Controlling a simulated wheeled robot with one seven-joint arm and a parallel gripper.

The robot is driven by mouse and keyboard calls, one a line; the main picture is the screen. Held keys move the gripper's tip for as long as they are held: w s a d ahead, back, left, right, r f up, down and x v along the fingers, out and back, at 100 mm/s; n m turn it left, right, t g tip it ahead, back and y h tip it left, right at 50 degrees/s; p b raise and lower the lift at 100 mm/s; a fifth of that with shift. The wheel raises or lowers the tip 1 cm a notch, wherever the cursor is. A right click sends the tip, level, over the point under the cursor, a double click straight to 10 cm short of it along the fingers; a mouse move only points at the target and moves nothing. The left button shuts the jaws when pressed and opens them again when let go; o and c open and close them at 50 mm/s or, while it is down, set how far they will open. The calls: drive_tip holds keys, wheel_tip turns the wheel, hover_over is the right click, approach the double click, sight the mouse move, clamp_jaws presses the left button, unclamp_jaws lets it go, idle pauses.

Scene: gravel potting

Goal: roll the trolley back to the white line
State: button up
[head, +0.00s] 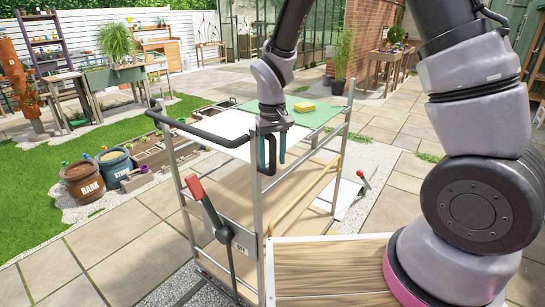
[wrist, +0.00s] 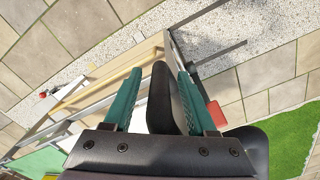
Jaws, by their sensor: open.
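The trolley (head: 186,183) is a metal-framed cart with wooden shelves and a black push handle (head: 205,133). My gripper (head: 272,152) is at the handle's right end, by a corner post, with its teal fingers pointing down. In the wrist view my gripper (wrist: 158,98) has its fingers spread on either side of the black handle (wrist: 163,95); the jaws are open and not closed on it. A red-gripped lever (head: 196,187) stands at the trolley's near side; its red grip (wrist: 216,113) also shows in the wrist view. I cannot make out the white line.
A green mat (head: 312,113) with a yellow sponge (head: 304,106) lies on the trolley top. A wooden surface (head: 325,265) is at the near right. Paving (head: 125,260) is clear at the near left.

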clamp_jaws()
idle(1.3)
